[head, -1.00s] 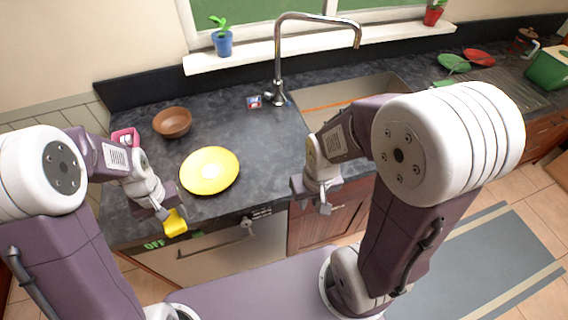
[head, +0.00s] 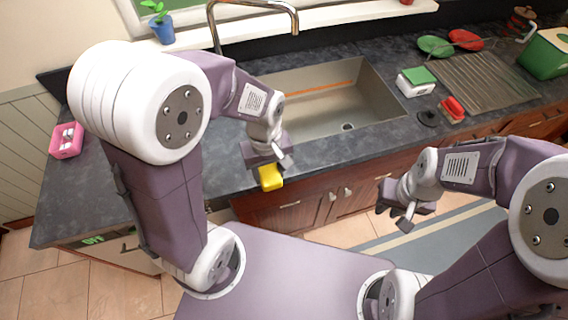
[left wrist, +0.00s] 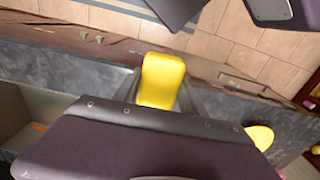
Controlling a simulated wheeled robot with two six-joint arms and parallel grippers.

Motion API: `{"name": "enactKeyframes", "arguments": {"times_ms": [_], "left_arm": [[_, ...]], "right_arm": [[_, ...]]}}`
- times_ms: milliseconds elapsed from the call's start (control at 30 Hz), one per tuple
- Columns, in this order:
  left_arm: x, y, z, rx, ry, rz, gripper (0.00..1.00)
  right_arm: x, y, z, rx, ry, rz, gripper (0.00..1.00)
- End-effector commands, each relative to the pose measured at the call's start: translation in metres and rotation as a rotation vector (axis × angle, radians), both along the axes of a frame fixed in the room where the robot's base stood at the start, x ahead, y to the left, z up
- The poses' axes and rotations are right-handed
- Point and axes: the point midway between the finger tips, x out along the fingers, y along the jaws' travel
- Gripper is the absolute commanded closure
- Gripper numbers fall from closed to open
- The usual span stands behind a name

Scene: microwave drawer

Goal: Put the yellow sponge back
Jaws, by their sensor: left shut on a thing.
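The yellow sponge (head: 270,177) is held in my left gripper (head: 268,165), just in front of the counter's front edge near the sink. In the left wrist view the sponge (left wrist: 162,80) sits between the two fingers, which are shut on it. My right gripper (head: 402,212) is empty, over the floor mat in front of the cabinets; its finger gap is too small to judge. A white box with a green top (head: 417,81) and a red object (head: 452,108) stand right of the sink.
A dish rack (head: 478,85), a dark round item (head: 428,118) and a green bin (head: 545,55) are to the right. A pink holder (head: 66,140) is at the left.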

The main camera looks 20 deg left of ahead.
Motion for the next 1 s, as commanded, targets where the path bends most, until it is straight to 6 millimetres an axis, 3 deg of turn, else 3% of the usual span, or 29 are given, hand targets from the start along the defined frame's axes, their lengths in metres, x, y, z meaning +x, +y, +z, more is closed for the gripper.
{"name": "enactKeyframes", "arguments": {"times_ms": [100,233,600,733,900,1000], "left_arm": [[0.001,-0.009,0.006,-0.001,-0.001,-0.033,0.83],[0.003,-0.004,0.002,0.0,0.003,-0.033,0.83],[0.05,0.076,-0.053,-0.001,0.005,-0.028,0.83],[0.06,0.089,-0.062,-0.001,0.002,-0.034,0.83],[0.061,0.092,-0.068,-0.001,0.002,-0.035,0.83],[0.06,0.092,-0.086,-0.002,0.006,-0.035,0.83]], "right_arm": [[0.0,0.0,-0.001,0.0,0.0,0.0,0.77],[0.0,0.0,0.0,0.0,0.0,0.0,0.77],[0.0,0.0,0.008,0.0,0.0,0.0,0.77],[0.0,0.0,0.01,0.0,0.0,0.0,0.77],[0.0,0.0,0.01,0.0,0.0,0.0,0.77],[0.0,0.0,0.012,0.0,0.0,0.0,0.77]]}}
